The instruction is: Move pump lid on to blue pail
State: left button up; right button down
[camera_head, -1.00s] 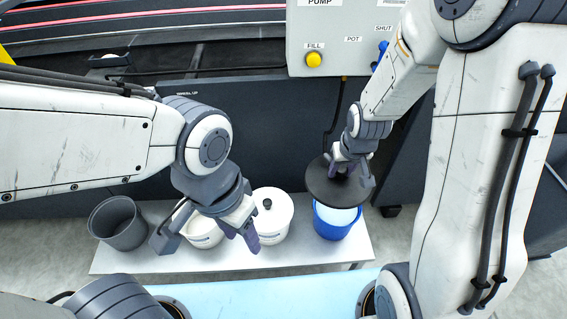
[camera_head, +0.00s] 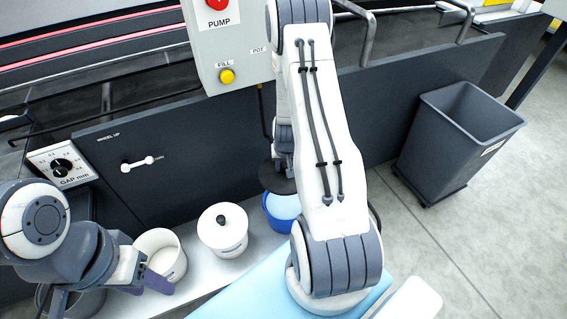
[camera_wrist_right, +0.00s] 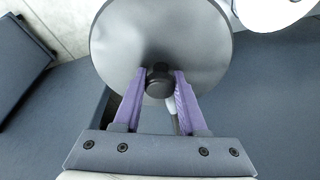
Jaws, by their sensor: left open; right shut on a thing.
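The dark round lid (camera_head: 272,180) is held by my right gripper (camera_wrist_right: 158,82), whose purple fingers are shut on its black knob (camera_wrist_right: 158,84) in the right wrist view. In the head view that gripper is mostly hidden behind my right arm. The blue pail (camera_head: 283,212) stands on the white bench with pale contents showing. The lid overlaps the pail's back-left rim in the picture and looks raised; the exact gap cannot be told. My left gripper (camera_head: 106,292) is open and empty at lower left, in front of the open white pot (camera_head: 172,262).
A white pot with a closed lid (camera_head: 222,228) stands left of the blue pail. The pump box (camera_head: 232,62) hangs behind. A grey bin (camera_head: 452,135) stands on the floor at right. A gap dial panel (camera_head: 62,163) is at left.

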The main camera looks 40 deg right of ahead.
jog(key=shift+d+f, duration=0.2)
notch_tip(320, 180, down, 14)
jog(key=b, duration=1.4)
jog(key=shift+f+b, duration=0.6)
jog(key=shift+f, duration=0.1)
jog(key=shift+c, duration=1.9)
grip_release()
jog(key=shift+a, duration=0.1)
jog(key=shift+r, duration=0.1)
